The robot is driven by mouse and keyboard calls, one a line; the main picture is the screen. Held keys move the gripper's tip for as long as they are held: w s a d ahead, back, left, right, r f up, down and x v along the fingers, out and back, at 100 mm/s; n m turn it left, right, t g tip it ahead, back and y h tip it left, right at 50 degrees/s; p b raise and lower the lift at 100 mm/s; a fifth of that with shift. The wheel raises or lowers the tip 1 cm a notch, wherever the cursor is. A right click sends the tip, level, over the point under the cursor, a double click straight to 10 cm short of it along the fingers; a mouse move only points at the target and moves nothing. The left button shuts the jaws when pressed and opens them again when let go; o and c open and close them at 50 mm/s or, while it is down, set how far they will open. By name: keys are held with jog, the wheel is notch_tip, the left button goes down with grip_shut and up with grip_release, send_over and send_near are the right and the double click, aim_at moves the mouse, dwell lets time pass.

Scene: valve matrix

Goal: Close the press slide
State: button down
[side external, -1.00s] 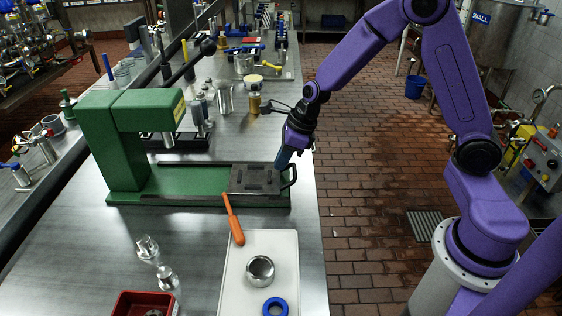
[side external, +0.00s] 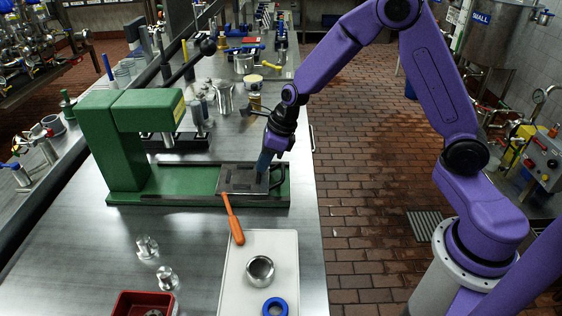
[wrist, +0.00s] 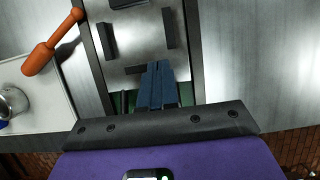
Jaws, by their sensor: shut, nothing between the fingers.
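The green press (side external: 122,140) stands on the steel bench, with its green bed (side external: 190,180) running to the right. The press slide (side external: 232,178), a dark grey plate with raised black blocks, sits on the bed's right part, short of the press head. In the wrist view the blue fingertips (wrist: 158,68) are together at the near edge of the slide plate (wrist: 140,40); contact is unclear.
An orange-handled tool (side external: 234,220) lies partly on a white tray (side external: 290,250), near the front of the press. The tray holds a metal ring (side external: 260,269) and a blue ring (side external: 275,307). A red bin (side external: 145,304) and metal fittings stand at the front left.

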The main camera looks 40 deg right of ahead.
aim_at(229, 170)
jog(key=w+a, duration=0.5)
jog(key=a, duration=0.1)
jog(key=shift+w+f, duration=0.1)
jog(key=shift+w, duration=0.2)
jog(key=s+d+r, duration=0.2)
jog(key=s+r, duration=0.4)
jog(key=r, duration=0.3)
jog(key=x, duration=1)
jog(key=shift+w, duration=0.2)
jog(key=shift+a, duration=0.1)
dwell(0.4)
